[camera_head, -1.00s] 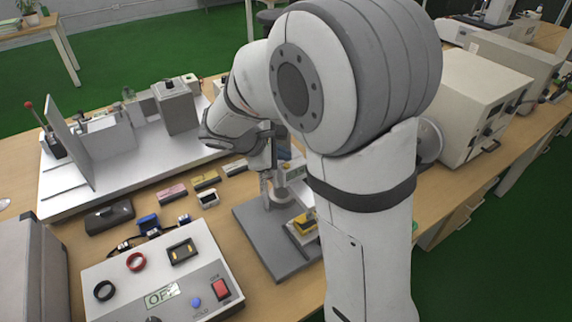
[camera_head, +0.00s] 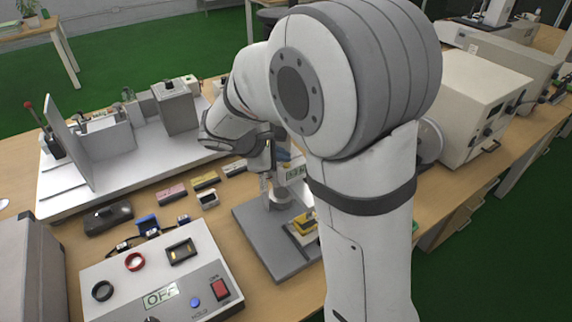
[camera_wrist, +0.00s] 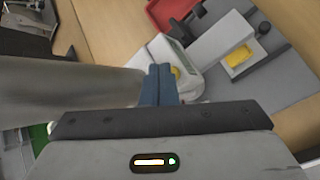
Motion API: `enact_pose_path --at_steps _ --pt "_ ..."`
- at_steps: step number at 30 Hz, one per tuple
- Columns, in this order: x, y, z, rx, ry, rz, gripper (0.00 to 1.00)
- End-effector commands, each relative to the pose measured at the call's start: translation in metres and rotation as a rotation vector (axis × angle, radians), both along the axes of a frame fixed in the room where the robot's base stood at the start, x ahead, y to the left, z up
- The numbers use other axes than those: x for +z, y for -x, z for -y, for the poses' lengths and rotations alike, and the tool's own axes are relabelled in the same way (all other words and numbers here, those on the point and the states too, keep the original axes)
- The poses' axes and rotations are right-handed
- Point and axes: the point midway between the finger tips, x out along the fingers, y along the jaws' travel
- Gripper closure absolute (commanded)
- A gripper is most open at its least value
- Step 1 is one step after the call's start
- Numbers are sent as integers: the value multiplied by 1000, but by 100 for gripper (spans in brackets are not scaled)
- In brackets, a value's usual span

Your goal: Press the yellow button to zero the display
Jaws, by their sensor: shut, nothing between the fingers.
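In the wrist view, a white gauge (camera_wrist: 168,48) with a small display has a round yellow button (camera_wrist: 175,72), partly hidden by my gripper (camera_wrist: 160,68). The blue fingers are together and empty, with their tips right beside the button in the picture. I cannot tell whether they touch it. In the head view the gauge (camera_head: 294,173) shows above its grey stand, its digits too small to read. There my arm hides the button and most of the gripper.
A yellow block (camera_wrist: 238,57) sits on the gauge's grey stand (camera_head: 262,240). A control box (camera_head: 215,262) with a red switch and a display reading OFF is at the front left. Several small blocks lie behind it. Beige instruments (camera_head: 475,105) stand at the right.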

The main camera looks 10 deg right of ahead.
Motion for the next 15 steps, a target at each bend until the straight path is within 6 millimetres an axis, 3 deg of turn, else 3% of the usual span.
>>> enact_pose_path --at_steps 1,15 --pt "-10 4 2 -5 3 -19 100" --pt "-17 4 2 -6 2 -21 100"
